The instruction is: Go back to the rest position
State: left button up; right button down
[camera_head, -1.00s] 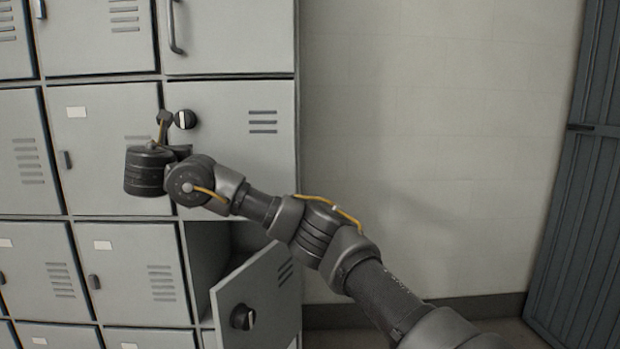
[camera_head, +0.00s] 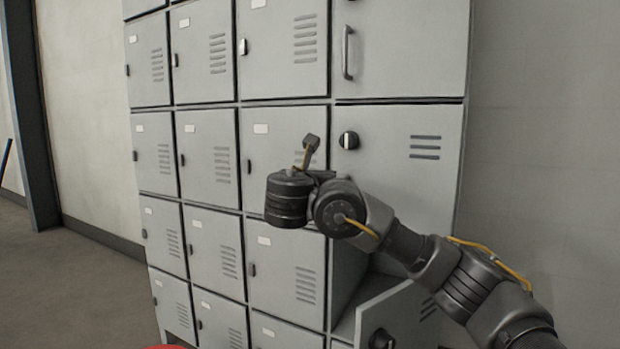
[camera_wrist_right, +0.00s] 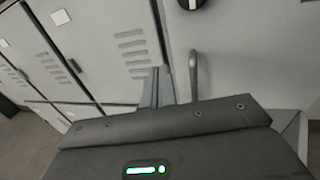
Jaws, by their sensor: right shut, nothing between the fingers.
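My right arm comes in from the right in the head view, and its dark, round wrist is in front of the grey lockers. My right gripper (camera_wrist_right: 162,88) is shut and empty, with the locker fronts ahead of it. In the head view its fingers are mostly hidden behind the wrist. My left gripper is in neither view.
The locker bank (camera_head: 285,155) fills the middle. A door with a black and white knob (camera_head: 348,140) is closed beside my wrist. Below, a locker door (camera_head: 400,315) stands open, close to my forearm. Bare floor (camera_head: 80,295) lies at left, plain wall at right.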

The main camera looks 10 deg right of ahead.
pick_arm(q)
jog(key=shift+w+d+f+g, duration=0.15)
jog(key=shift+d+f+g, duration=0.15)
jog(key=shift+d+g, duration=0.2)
pick_arm(e)
jog(key=shift+v, duration=2.05)
